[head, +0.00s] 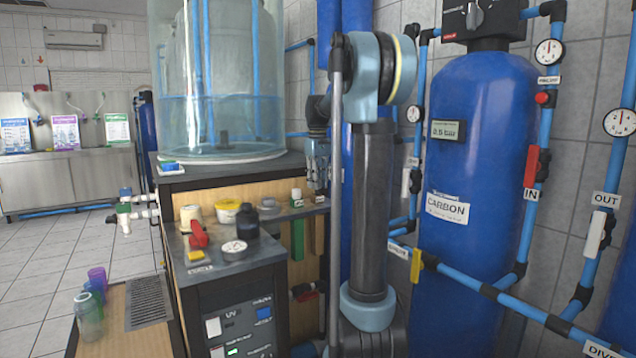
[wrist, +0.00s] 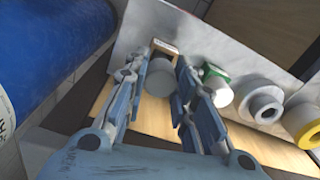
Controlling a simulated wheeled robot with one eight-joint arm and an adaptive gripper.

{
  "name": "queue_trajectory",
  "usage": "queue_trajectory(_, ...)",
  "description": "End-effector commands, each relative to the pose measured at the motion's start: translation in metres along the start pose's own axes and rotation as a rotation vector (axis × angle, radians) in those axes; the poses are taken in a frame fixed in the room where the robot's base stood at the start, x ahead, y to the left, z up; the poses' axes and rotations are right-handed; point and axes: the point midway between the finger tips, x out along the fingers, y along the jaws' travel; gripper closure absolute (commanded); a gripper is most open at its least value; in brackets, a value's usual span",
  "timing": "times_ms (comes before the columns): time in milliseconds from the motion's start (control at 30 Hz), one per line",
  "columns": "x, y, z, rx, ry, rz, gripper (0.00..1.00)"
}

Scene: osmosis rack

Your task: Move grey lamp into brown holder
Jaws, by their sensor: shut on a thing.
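My gripper (head: 318,184) points down in the head view, above the brown holder (head: 319,238) hanging at the shelf's right end. In the wrist view its two fingers (wrist: 162,60) are closed on the grey lamp (wrist: 160,79), a pale grey cylinder seen from its end. The brown holder's rim (wrist: 164,46) shows right by the lamp between the fingertips. I cannot tell whether the lamp's lower end is inside the holder. In the head view the fingers hide most of the lamp.
A green holder with a white-capped piece (head: 296,196) is just left of the brown one. A yellow-rimmed tub (head: 228,212) and a black bottle (head: 247,221) stand on the bench. The blue carbon tank (head: 472,140) and pipes are close on the right.

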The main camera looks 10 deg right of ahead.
Motion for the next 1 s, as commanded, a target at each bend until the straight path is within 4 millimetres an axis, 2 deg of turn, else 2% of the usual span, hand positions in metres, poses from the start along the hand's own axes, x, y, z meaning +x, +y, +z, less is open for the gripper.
queue_trajectory(900, 0.022, 0.000, 0.000, 0.000, 0.000, 0.000, 0.89)
queue_trajectory(933, 0.022, 0.000, 0.000, 0.000, 0.000, 0.000, 0.69)
queue_trajectory(1000, 0.022, 0.000, 0.000, 0.000, 0.000, 0.000, 0.53)
